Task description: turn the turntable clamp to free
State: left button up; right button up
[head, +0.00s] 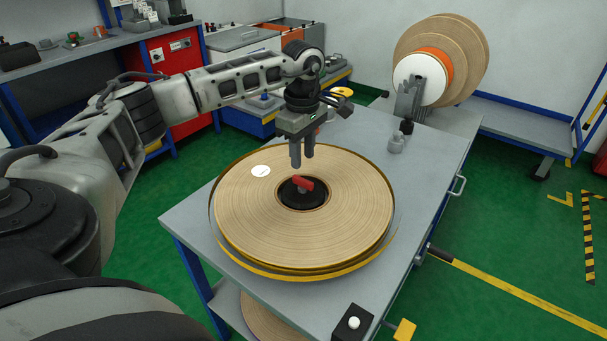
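The turntable clamp is a small red handle (304,184) on a black hub (292,196) at the middle of a large tan tape roll (345,215). The roll lies flat on the turntable, whose yellow rim (345,267) shows along the front edge. My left gripper (302,163) points down just above and behind the red handle, and appears apart from it. Its two fingers are close together with a narrow gap, and nothing shows between them. My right gripper is not in view.
The grey table (368,289) carries the turntable. A black box with a white button (353,323) sits at its front corner. Upright rolls on a spindle (450,60) stand behind. A small grey fitting (397,142) stands at the table's far right. Green floor lies to the right.

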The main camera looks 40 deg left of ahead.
aim_at(303, 179)
pick_arm(q)
notch_tip(303, 179, down, 7)
jog(key=shift+r, duration=0.15)
grip_shut()
